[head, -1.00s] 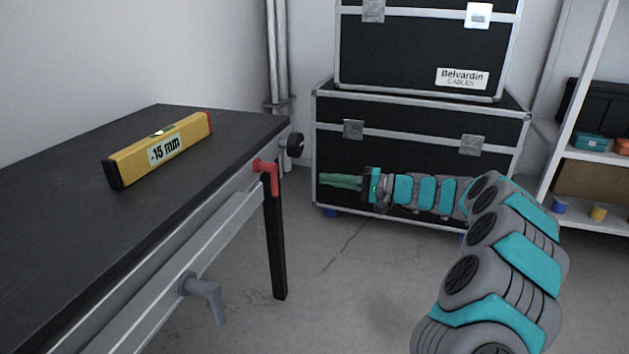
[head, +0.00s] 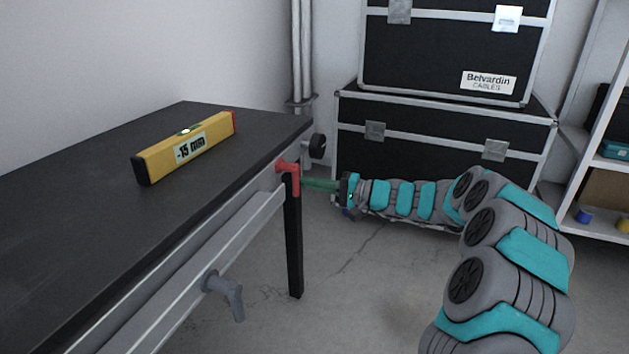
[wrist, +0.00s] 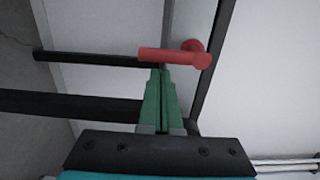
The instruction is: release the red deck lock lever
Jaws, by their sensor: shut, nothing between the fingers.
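The red deck lock lever (head: 294,178) is on the side rail of the dark table, near its far right corner, with its handle hanging down in the head view. In the wrist view the red lever (wrist: 175,56) lies across the picture just beyond my fingertips, its pivot at the right. My gripper (head: 306,185) has green fingers, shut together and empty, pointing at the lever from the right. In the wrist view the fingertips (wrist: 164,72) are right at the handle; I cannot tell whether they touch it.
A yellow level (head: 187,146) marked "-15 mm" lies on the table top (head: 90,215). A grey lever (head: 226,292) sits lower on the rail, and a black knob (head: 317,146) is at the far corner. Black cases (head: 440,137) stand behind; a shelf (head: 590,150) is at right.

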